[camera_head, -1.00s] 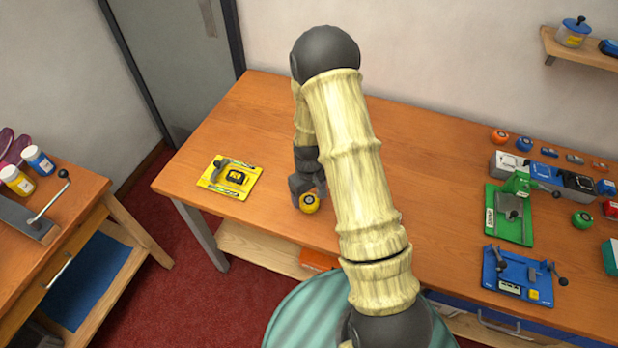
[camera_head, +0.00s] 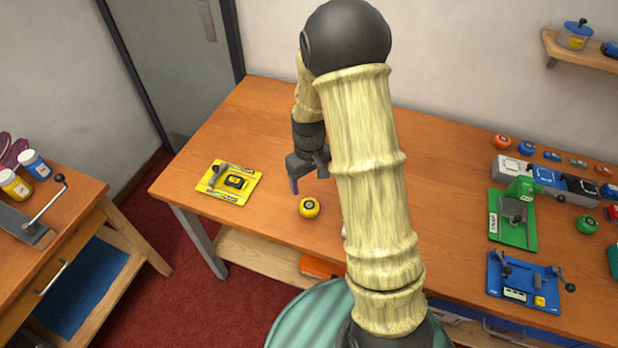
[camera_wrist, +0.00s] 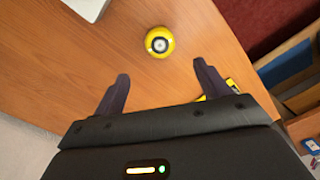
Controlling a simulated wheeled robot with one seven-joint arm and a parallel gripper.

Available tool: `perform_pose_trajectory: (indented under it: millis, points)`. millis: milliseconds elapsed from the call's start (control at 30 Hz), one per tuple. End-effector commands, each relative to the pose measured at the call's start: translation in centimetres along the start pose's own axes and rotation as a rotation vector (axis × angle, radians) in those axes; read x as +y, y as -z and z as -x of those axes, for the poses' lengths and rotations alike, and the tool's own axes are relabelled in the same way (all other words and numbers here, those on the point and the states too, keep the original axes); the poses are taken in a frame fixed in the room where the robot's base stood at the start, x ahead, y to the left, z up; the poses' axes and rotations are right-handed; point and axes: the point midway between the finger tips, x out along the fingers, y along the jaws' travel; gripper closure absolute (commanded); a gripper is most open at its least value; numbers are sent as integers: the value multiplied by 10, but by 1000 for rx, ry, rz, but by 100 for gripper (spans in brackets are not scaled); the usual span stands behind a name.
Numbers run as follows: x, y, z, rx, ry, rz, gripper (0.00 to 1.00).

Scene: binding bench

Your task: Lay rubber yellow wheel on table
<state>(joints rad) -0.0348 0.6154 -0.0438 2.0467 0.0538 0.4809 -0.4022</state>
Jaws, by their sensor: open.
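The yellow rubber wheel (camera_head: 309,207) lies flat on the wooden table (camera_head: 262,125), near its front edge, with a dark hub facing up. It also shows in the wrist view (camera_wrist: 160,42), ahead of the fingertips and apart from them. My gripper (camera_head: 306,178) is above the table, just behind and over the wheel. In the wrist view my gripper (camera_wrist: 160,82) has its two dark fingers spread wide with nothing between them. In the head view my arm hides part of the middle of the table.
A yellow fixture (camera_head: 229,182) sits left of the wheel. A green fixture (camera_head: 513,217), a blue fixture (camera_head: 522,281), a row of boxes (camera_head: 550,180) and several small parts stand at the right. A side bench (camera_head: 75,215) is at the left. Table around the wheel is bare.

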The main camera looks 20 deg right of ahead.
Motion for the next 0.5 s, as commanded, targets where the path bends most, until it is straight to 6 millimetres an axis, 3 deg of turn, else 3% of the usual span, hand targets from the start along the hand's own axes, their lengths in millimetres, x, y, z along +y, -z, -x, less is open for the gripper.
perform_pose_trajectory:
  millis: [333,500]
  points:
    - [0,-2,3,4,-1,-5,25]
    - [-6,-17,27,38,-10,-53,25]
